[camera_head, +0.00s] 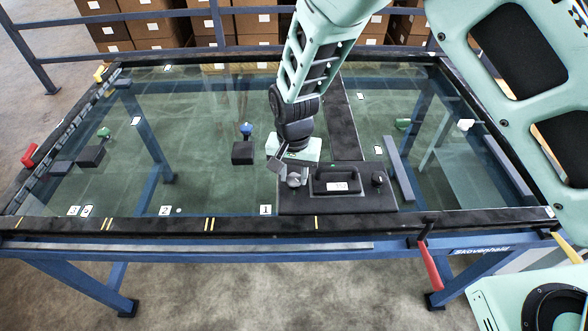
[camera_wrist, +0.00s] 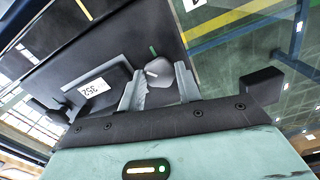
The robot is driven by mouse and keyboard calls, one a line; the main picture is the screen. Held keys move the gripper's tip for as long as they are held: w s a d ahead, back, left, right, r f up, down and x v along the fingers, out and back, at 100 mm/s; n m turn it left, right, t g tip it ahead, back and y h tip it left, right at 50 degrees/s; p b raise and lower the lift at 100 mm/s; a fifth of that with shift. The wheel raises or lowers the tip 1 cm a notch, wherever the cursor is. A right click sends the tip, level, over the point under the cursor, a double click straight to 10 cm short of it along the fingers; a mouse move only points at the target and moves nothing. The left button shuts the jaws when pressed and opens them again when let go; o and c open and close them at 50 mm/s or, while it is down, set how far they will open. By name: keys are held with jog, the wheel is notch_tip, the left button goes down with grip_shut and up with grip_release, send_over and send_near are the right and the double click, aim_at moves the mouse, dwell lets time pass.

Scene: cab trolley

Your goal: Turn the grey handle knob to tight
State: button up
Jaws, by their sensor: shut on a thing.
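The grey handle knob (camera_head: 297,178) stands on the left end of a black panel, to the left of a black handle (camera_head: 337,181). It also shows in the wrist view as a rounded grey knob (camera_wrist: 159,72). My gripper (camera_head: 284,172) points down at the knob from above. In the wrist view my gripper (camera_wrist: 160,88) has its two grey fingers on either side of the knob, shut on it. A short green mark (camera_wrist: 153,50) shows on the panel beside the knob. The fingers hide part of the knob's sides.
A small black knob (camera_head: 378,179) sits on the panel's right side. The panel (camera_head: 310,206) lies at the front of a glass-topped table with a dark frame. A red lever (camera_head: 430,265) hangs at the front edge. A black block (camera_head: 243,152) stands to the left.

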aim_at(293, 177)
jog(key=m+p, duration=0.1)
jog(key=m, duration=0.3)
jog(key=shift+r+p, duration=0.15)
jog(key=shift+p, duration=0.25)
jog(key=shift+w+m+p, duration=0.1)
jog(key=shift+m+p, duration=0.65)
jog(key=shift+m, duration=1.25)
jog(key=o, duration=1)
notch_tip(293, 177, up, 17)
jog(key=b, duration=0.1)
jog(key=shift+b, duration=0.4)
jog(key=shift+r, duration=0.1)
